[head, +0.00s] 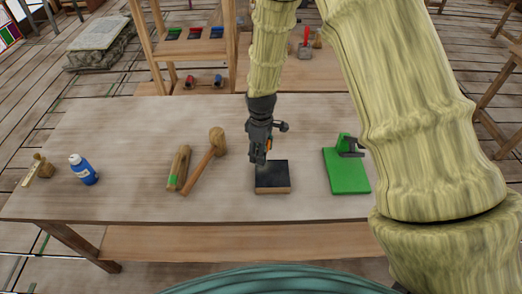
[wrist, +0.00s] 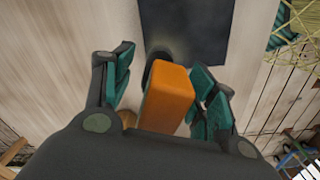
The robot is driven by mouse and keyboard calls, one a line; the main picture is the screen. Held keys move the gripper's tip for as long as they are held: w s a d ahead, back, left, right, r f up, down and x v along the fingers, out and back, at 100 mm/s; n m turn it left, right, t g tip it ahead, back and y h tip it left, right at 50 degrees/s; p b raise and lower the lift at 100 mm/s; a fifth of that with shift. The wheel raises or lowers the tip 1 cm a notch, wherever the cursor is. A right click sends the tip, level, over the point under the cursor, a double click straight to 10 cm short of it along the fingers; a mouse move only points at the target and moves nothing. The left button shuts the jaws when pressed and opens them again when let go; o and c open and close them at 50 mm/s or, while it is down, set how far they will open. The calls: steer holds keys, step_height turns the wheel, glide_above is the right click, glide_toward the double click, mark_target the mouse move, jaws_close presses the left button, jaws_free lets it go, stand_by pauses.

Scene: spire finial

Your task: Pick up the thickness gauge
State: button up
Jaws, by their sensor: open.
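An orange block-shaped thing with a dark rounded end, which looks like the thickness gauge (wrist: 168,98), is between the spread fingers of my gripper (wrist: 166,82) in the wrist view. A gap shows between it and the teal finger pads, so my gripper is open around it. In the head view my gripper (head: 260,150) points down over the table at the back edge of a black-topped wooden block (head: 272,178). Only a small orange patch (head: 269,146) shows there; my fingers hide the rest. I cannot tell whether the gauge rests on the block.
The worktable (head: 120,130) also holds a green board with a dark bracket (head: 346,172), a wooden mallet (head: 206,156), a wooden piece with a green mark (head: 179,168), a blue bottle (head: 83,170) and a brush-like tool (head: 40,170). A shelf (head: 190,50) stands behind.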

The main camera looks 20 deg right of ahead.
steer(key=c, duration=1.2)
jaws_close()
steer(key=shift+r, duration=0.15)
